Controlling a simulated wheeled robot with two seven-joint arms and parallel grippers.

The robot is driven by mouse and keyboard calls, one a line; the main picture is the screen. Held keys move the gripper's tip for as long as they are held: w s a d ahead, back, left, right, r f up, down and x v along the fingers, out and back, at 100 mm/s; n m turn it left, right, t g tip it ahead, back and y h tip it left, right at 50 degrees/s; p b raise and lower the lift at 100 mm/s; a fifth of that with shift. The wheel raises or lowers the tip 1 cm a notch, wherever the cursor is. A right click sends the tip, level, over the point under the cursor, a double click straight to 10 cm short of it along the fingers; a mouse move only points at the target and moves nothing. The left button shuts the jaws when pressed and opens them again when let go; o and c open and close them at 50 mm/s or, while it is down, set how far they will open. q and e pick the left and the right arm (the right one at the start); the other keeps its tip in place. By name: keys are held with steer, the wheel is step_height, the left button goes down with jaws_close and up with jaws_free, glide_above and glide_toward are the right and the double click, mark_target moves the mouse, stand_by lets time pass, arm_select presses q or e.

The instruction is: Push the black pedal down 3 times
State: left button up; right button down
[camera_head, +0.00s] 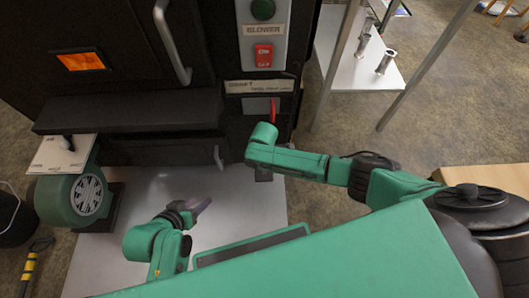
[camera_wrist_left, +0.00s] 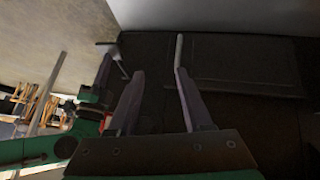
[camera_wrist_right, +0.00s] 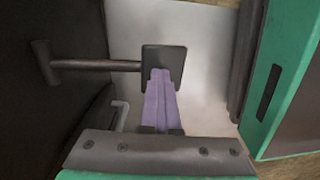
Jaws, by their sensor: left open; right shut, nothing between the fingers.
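The black pedal (camera_wrist_right: 175,53) is a dark square pad on a rod that comes from the black machine front at left in the right wrist view. In the head view a small dark part of it (camera_head: 264,175) shows below my right arm. My right gripper (camera_wrist_right: 160,74) is shut and empty. Its purple fingertips overlap the pad's lower middle in the right wrist view; I cannot tell whether they touch it. In the head view my right arm hides its fingers. My left gripper (camera_wrist_left: 156,82) is open and empty, and in the head view it is low over the light plate (camera_head: 202,206).
The black evaporator (camera_head: 130,110) fills the back, with a red switch (camera_head: 263,55) and a red lever (camera_head: 273,112). A green blower (camera_head: 72,197) stands at left. A white table (camera_head: 355,65) with metal cups is at the back right. The light floor plate (camera_head: 235,200) is mostly clear.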

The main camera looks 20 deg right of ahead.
arm_select(q)
steer(key=s+a+r+g+y+p, duration=0.3)
steer(key=s+a+r+g, duration=0.15)
steer(key=a, duration=0.25)
arm_select(e)
steer(key=shift+s+r, duration=0.15)
steer(key=shift+r, duration=0.5)
steer(key=shift+s+r, duration=0.15)
steer(key=shift+r, duration=0.45)
step_height(320, 180, up, 2)
steer(key=p, duration=0.2)
steer(key=shift+s+a+r+p, duration=0.1)
steer(key=shift+s+r+p, duration=0.1)
steer(key=shift+p, duration=0.1)
steer(key=shift+r, duration=0.1)
arm_select(q)
steer(key=shift+n+g, duration=0.25)
steer(key=shift+n, duration=0.25)
steer(key=f, duration=0.1)
steer(key=a+f, duration=0.1)
steer(key=f, duration=0.2)
steer(key=shift+a+f, duration=0.2)
steer(key=shift+a, duration=0.15)
